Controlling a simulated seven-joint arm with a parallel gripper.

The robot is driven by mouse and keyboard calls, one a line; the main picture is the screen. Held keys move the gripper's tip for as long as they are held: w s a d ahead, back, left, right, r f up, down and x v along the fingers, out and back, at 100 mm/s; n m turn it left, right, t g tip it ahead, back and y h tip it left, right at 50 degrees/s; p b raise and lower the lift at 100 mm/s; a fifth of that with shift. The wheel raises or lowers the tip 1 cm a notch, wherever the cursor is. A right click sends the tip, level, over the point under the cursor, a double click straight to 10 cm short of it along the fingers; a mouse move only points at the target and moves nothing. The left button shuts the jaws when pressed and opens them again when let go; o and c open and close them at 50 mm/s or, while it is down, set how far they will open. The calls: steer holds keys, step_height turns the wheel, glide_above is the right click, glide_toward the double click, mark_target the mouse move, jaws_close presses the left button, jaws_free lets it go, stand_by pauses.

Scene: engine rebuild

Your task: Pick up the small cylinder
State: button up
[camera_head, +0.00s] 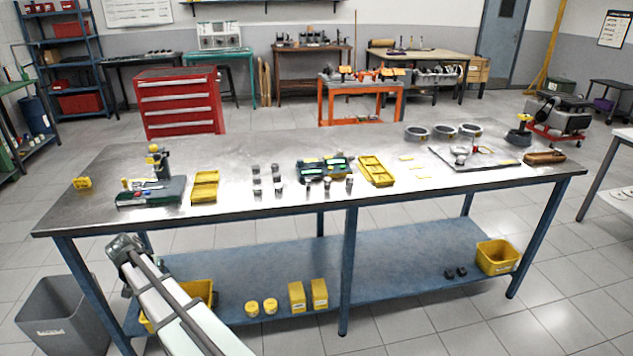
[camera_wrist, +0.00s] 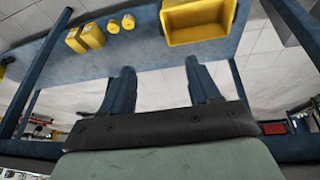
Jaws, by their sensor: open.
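Several small grey-and-dark cylinders (camera_head: 279,188) stand upright in a group on the metal workbench (camera_head: 225,225). Two short yellow cylinders (camera_head: 251,308) stand on the blue lower shelf and also show in the wrist view (camera_wrist: 114,26). I cannot tell which of these is the small cylinder. My gripper (camera_wrist: 161,80) is open, with two dark blue fingers apart and nothing between them. It is away from all the cylinders, and the workbench-top ones are not recognisable in the wrist view. In the head view my arm is at the lower left; the fingers are not clear there.
A yellow bin (camera_wrist: 200,40) and two yellow boxes (camera_head: 297,296) are on the lower shelf. Yellow trays (camera_head: 205,186), a green block (camera_head: 325,168), a grey mat (camera_head: 490,161) and rings (camera_head: 417,132) are on the workbench. A grey waste bin (camera_head: 65,318) stands at left.

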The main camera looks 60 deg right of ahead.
steer(key=w+d+r+m, duration=0.1)
steer(key=d+r, duration=0.2)
steer(key=r, duration=0.2)
steer(key=w+d+r+m+h, duration=0.1)
steer(key=w+d+r, duration=0.1)
steer(key=d+r, duration=0.1)
steer(key=w+d+r+t, duration=0.1)
steer(key=d+r, duration=0.2)
steer(key=r, duration=0.3)
steer(key=shift+w+d+r+m+h, duration=0.2)
steer(key=shift+r+m+h, duration=0.1)
steer(key=shift+r+m, duration=0.1)
steer(key=shift+m+h, duration=0.3)
steer(key=shift+m, duration=0.4)
steer(key=d+r, duration=0.4)
steer(key=d, duration=0.1)
steer(key=s+d+r, duration=0.1)
steer(key=d+r, duration=0.1)
steer(key=shift+d, duration=0.3)
steer(key=s+d+r+m, duration=0.1)
steer(key=s+d, duration=0.4)
steer(key=d, duration=0.6)
steer(key=m+g+y, duration=0.2)
steer(key=m+g, duration=0.1)
glide_toward(350, 176)
steer(key=x, duration=1)
steer(key=shift+f, duration=0.3)
steer(key=shift+c, duration=0.2)
